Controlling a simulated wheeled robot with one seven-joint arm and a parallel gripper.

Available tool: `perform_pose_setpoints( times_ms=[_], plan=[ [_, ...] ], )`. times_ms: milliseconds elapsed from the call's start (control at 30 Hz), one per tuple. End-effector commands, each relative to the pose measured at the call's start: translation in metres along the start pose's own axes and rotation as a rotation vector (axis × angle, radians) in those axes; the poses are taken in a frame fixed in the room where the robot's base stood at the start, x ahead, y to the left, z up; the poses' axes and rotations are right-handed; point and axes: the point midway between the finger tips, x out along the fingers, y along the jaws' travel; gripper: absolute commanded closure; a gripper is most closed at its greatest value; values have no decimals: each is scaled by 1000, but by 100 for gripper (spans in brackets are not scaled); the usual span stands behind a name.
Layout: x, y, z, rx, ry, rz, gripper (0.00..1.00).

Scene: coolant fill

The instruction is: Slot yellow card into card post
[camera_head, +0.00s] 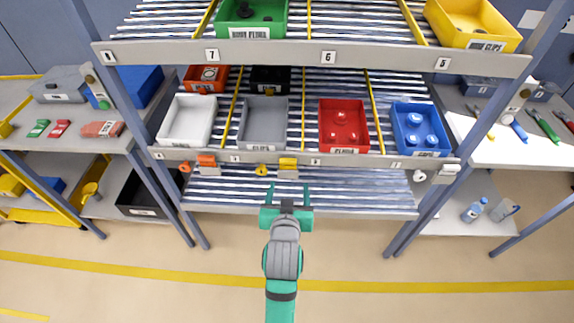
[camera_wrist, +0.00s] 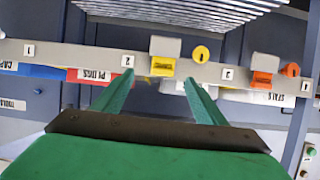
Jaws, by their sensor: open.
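A yellow card (camera_head: 288,163) stands at the front rail of the middle shelf, directly above a small grey card post (camera_head: 288,174). The card's lower edge appears to be in the post; how deep it sits I cannot tell. In the wrist view, which is upside down, the yellow card (camera_wrist: 163,66) meets the grey post (camera_wrist: 165,46). My gripper (camera_head: 287,190) is open and empty, below and in front of the card in the head view. In the wrist view my fingertips (camera_wrist: 158,78) are spread to either side of the card, apparently short of it.
An orange card (camera_head: 206,160) on a similar post is to the left on the rail (camera_head: 240,157). A round yellow tag (camera_head: 262,170) hangs beside the yellow card. White, grey, red (camera_head: 343,127) and blue bins stand behind the rail. The floor in front is clear.

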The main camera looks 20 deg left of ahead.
Motion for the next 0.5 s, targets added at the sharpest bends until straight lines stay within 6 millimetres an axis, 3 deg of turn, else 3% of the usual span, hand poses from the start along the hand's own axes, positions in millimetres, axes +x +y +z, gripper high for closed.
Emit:
perform_pose_setpoints(
  times_ms=[133, 500],
  plan=[
    [6, -3, -16, -15, -6, -6, 34],
    [52, -10, -18, -22, -11, -14, 34]
  ],
)
